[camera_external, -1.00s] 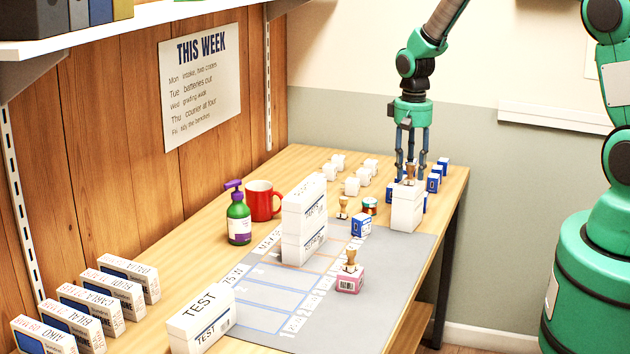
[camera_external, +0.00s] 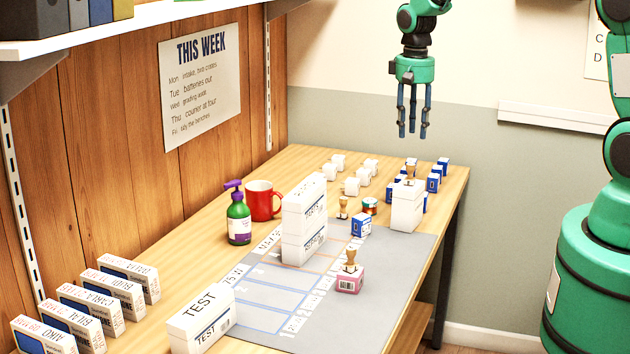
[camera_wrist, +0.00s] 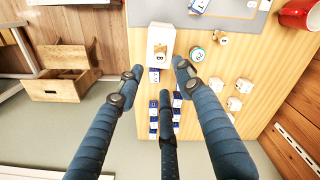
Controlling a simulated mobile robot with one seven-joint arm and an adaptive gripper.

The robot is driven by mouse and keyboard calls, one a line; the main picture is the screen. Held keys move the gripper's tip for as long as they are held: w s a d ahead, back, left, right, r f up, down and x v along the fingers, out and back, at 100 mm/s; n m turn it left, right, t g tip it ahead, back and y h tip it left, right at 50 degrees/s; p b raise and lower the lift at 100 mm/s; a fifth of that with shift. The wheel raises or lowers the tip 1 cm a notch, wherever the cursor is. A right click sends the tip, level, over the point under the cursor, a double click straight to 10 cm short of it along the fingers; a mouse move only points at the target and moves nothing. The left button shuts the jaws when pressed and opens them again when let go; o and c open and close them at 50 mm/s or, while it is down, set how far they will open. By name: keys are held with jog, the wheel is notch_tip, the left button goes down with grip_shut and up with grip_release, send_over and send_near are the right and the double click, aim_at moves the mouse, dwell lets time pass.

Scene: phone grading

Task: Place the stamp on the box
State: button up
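A stamp with a wooden handle (camera_external: 409,171) stands upright on top of a white box (camera_external: 406,210) near the right edge of the table. In the wrist view the stamp (camera_wrist: 160,54) sits on the near part of the box top (camera_wrist: 161,34). My gripper (camera_external: 413,130) is raised well above that box, fingers apart and empty. The wrist view also shows my gripper (camera_wrist: 160,78) with its fingers spread and nothing between them. A second stamp (camera_external: 350,261) rests on a pink box (camera_external: 349,281). A third stamp (camera_external: 343,207) stands beside the grey mat.
Blue-and-white boxes (camera_external: 434,181) line the right edge. Small white blocks (camera_external: 352,186), a round tin (camera_external: 370,205), a red mug (camera_external: 262,200) and a green bottle (camera_external: 238,217) stand nearby.

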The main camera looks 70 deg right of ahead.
jog(key=shift+r, duration=0.4)
jog(key=shift+a+r, duration=0.1)
dwell(0.3)
jog(key=s+a+r+n+t, duration=0.1)
jog(key=s+a+r+n, duration=0.15)
jog(key=a+r, duration=0.75)
jog(key=s+a+r+n+t, duration=0.15)
jog(key=s+a+r, duration=0.25)
jog(key=a+r, duration=0.55)
jog(key=s+a+r+n+t, duration=0.1)
jog(key=s+a+r+n, duration=0.1)
jog(key=s+a, duration=0.5)
jog(key=s+a+r+n+t, duration=0.2)
jog(key=s+a+r+n, duration=0.1)
jog(key=s+a, duration=0.5)
jog(key=s+r, duration=0.1)
jog(key=s, duration=0.2)
jog(key=shift+a+r, duration=0.15)
jog(key=shift+a, duration=0.15)
